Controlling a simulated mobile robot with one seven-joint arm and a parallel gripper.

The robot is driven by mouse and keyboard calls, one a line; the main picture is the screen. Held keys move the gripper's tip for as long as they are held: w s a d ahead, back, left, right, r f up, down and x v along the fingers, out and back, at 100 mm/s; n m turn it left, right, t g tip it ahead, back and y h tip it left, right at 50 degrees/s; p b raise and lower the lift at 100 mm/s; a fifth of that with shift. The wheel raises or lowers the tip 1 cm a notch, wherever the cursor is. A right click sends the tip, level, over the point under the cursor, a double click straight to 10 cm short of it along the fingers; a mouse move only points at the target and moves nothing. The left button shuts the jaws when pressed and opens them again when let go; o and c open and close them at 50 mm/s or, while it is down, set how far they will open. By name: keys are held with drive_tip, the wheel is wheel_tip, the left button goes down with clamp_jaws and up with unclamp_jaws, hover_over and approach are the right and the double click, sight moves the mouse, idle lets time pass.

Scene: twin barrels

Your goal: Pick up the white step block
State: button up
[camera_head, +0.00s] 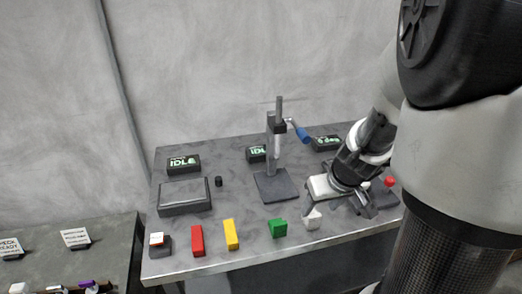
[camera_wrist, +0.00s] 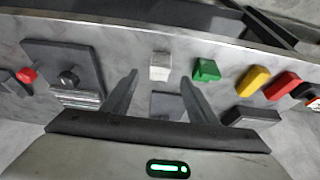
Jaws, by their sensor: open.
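The white step block (camera_head: 313,220) stands near the front edge of the grey table, to the right of the green block (camera_head: 278,228). In the wrist view the white step block (camera_wrist: 160,66) shows centred between and beyond the two dark fingertips, upright and apart from both. My gripper (camera_head: 309,207) is just behind and above the block in the head view, pointing down, and its fingers partly cover that area. In the wrist view my gripper (camera_wrist: 159,79) is open and empty, with a wide gap between its fingers.
The green block is the closest neighbour; yellow (camera_head: 231,235) and red (camera_head: 197,240) blocks stand further left. A press stand (camera_head: 273,187) with a blue handle rises behind. A red-knobbed device (camera_head: 386,198) is at the right. The table's front edge is close to the blocks.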

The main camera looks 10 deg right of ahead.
sight(314, 214)
drive_tip(key=x, duration=0.3)
drive_tip(key=shift+f+b, duration=0.1)
drive_tip(key=shift+b, duration=0.3)
drive_tip(key=b+x, duration=0.2)
drive_tip(key=x, duration=0.3)
drive_tip(key=shift+w+f, duration=0.1)
drive_tip(key=shift+f, duration=0.05)
clamp_jaws()
